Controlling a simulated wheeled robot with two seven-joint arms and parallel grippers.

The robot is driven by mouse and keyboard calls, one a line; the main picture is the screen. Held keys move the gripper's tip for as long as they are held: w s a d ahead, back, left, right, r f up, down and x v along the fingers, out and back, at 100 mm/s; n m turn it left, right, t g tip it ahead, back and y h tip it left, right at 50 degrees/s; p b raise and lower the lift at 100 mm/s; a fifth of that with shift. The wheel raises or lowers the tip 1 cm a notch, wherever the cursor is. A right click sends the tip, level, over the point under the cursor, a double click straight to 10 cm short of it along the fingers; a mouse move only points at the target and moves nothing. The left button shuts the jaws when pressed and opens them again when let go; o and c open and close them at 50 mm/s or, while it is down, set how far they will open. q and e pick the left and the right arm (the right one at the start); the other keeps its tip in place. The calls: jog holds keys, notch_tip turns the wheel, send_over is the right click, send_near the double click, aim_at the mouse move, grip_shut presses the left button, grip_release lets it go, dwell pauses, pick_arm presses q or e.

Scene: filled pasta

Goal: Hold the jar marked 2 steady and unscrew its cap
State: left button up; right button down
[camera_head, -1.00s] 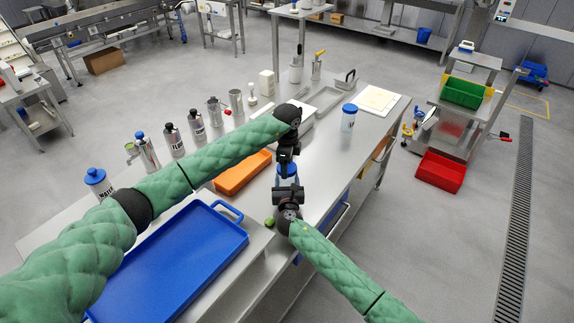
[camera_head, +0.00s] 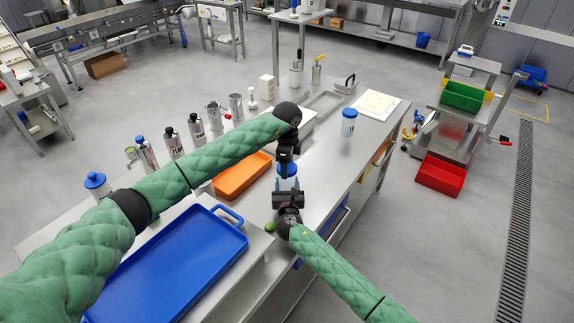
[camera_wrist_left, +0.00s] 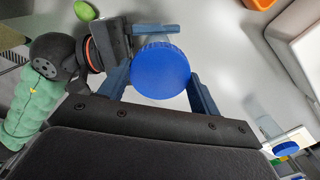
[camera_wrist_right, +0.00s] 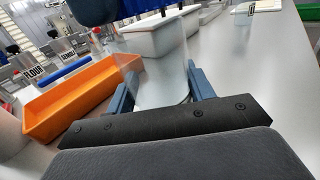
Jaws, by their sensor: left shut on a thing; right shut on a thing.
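The jar has a round blue cap (camera_wrist_left: 160,70) and a clear body (camera_wrist_right: 158,82); the cap also shows in the head view (camera_head: 287,170). The jar stands upright near the front edge of the steel table, and I cannot see its number. My left gripper (camera_head: 287,160) comes from above and is shut on the cap, a finger on either side of it. My right gripper (camera_head: 288,187) is lower, shut around the clear body from the near side. The right wrist view shows its blue fingers on both sides of the body.
Another blue-capped jar (camera_head: 348,122) stands apart to the right. An orange tray (camera_head: 242,176) lies to the left and a large blue tray (camera_head: 170,262) at the near left. Several labelled bottles stand behind my left arm. A small green thing (camera_wrist_left: 85,11) lies near my right wrist.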

pick_arm(q)
jog(key=shift+r, duration=2.05)
pick_arm(e)
jog(key=shift+c, duration=2.4)
grip_release()
